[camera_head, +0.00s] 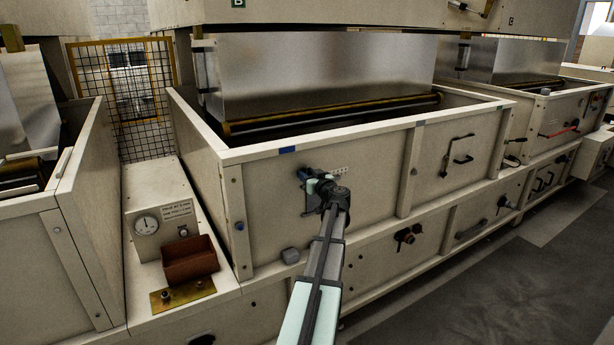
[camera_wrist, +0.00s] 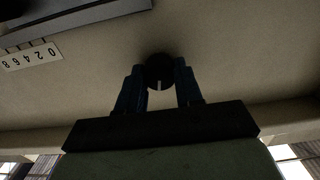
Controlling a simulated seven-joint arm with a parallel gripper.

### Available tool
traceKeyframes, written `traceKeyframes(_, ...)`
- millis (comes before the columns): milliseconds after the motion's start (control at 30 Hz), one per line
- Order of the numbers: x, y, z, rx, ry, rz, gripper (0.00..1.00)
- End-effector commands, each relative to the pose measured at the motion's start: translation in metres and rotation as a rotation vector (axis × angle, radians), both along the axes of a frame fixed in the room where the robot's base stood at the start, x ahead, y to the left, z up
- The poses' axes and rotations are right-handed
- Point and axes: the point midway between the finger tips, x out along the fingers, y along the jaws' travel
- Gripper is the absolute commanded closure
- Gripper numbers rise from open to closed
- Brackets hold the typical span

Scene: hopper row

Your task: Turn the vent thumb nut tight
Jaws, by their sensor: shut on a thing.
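The vent thumb nut (camera_wrist: 160,74) is a small dark round knob with a pale line on its face, in the middle of the wrist view. My gripper (camera_wrist: 160,84) is shut on it, one finger on each side. The pale line points down in that picture. In the head view my gripper (camera_head: 310,181) is at the front panel of the middle hopper (camera_head: 275,208), and the nut is hidden there by my gripper.
Black handles (camera_head: 462,148) and dark valve knobs (camera_head: 405,236) stick out from the panels to the right. A gauge box (camera_head: 150,198), a red-brown bin (camera_head: 191,262) and a brass plate (camera_head: 172,298) are at the left. Open floor (camera_head: 480,280) lies at the lower right.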

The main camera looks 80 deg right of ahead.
Motion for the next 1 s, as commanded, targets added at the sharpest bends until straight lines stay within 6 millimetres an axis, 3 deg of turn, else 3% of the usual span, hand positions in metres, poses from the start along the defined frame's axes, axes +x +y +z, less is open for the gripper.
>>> traceKeyframes(1000, -0.0014, -0.0014, -0.0008, 0.68, -0.681, 0.0, 0.95)
